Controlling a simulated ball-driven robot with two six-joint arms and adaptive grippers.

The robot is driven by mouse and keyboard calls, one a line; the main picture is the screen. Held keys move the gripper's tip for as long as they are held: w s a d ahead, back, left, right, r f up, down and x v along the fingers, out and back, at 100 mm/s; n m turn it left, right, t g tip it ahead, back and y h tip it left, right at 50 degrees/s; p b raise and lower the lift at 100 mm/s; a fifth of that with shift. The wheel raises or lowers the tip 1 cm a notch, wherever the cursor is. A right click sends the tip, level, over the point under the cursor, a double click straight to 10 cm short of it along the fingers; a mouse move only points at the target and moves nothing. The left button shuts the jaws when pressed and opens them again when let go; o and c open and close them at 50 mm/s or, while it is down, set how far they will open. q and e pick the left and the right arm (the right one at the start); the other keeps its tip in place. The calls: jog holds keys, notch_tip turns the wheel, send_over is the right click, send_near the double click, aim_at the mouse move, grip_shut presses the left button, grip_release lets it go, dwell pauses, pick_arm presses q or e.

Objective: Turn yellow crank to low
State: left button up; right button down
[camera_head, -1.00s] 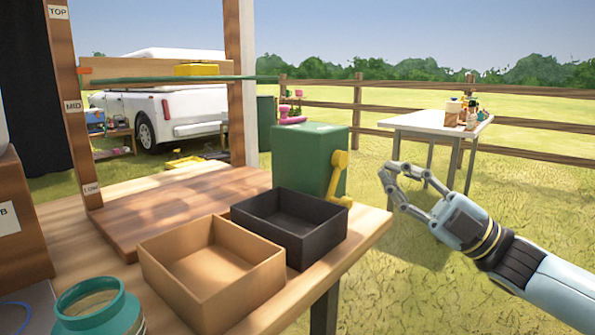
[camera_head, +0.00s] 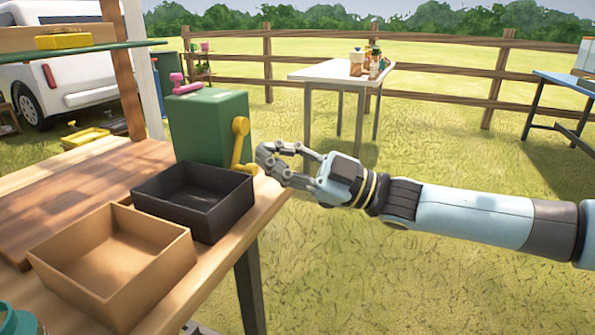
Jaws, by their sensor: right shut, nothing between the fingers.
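The yellow crank (camera_head: 239,144) is on the right side of a green box (camera_head: 205,125) at the far right corner of the wooden table. Its arm runs from a round hub at the top down to a handle near the table top. My right gripper (camera_head: 262,161) is just right of the crank's lower end, with its fingers closed and nothing held. I cannot tell whether the fingertips touch the crank. A pink crank (camera_head: 187,84) sits on top of the green box. My left gripper is not in view.
A black tray (camera_head: 203,232) and a tan tray (camera_head: 54,262) stand on the wooden table (camera_head: 216,268) in front of the green box. A yellow block (camera_head: 63,41) lies on a green shelf at the left. Open grass lies right of the table.

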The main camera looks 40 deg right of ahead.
jog(key=x, duration=0.1)
jog(key=b+x, duration=0.1)
jog(key=x, duration=0.1)
jog(key=shift+w+d+f, duration=0.1)
jog(key=shift+w+f, duration=0.1)
jog(key=shift+f, duration=0.1)
jog(key=shift+w+d+f+b, duration=0.15)
jog(key=shift+d+f, duration=0.15)
jog(key=shift+f, duration=0.2)
jog(key=shift+w+d+f+b, duration=0.1)
jog(key=shift+d+f+b, duration=0.05)
jog(key=shift+d+f, duration=0.4)
jog(key=shift+f, duration=0.15)
jog(key=shift+w+f, duration=0.1)
jog(key=shift+d+f+n, duration=0.15)
jog(key=shift+d+n, duration=0.05)
jog(key=shift+n, duration=0.2)
jog(key=shift+w+d+f+n+g, duration=0.15)
jog(key=shift+n+g, duration=0.15)
jog(key=shift+n, duration=0.3)
